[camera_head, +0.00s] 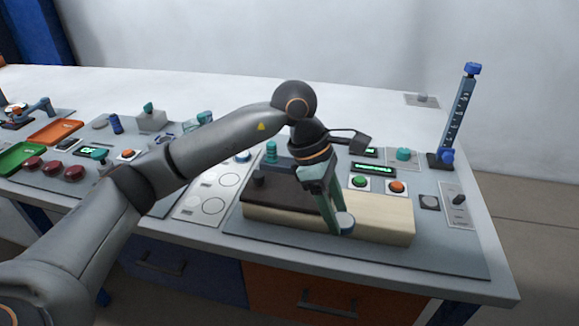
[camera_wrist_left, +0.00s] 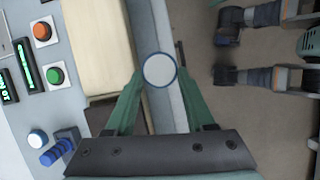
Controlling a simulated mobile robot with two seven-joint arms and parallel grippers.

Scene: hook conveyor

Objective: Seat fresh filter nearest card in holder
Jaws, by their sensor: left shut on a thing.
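My left gripper (camera_head: 341,224) has green fingers and is shut on a round white filter disc (camera_head: 346,219) with a blue rim. The disc also shows between the fingertips in the left wrist view (camera_wrist_left: 160,68), by the table's front edge. In the head view it is in front of the cream block's front face; I cannot tell whether they touch. White cards (camera_head: 211,198) with printed circles lie left of the block. I cannot tell which part is the holder. My right gripper does not show.
The long block has a dark brown left part (camera_head: 280,204) and a cream right part (camera_head: 390,218). Behind it are green (camera_head: 360,182) and orange (camera_head: 397,187) buttons. A tall blue column (camera_head: 459,113) stands at the right. Orange (camera_head: 55,131) and green (camera_head: 20,156) trays lie far left.

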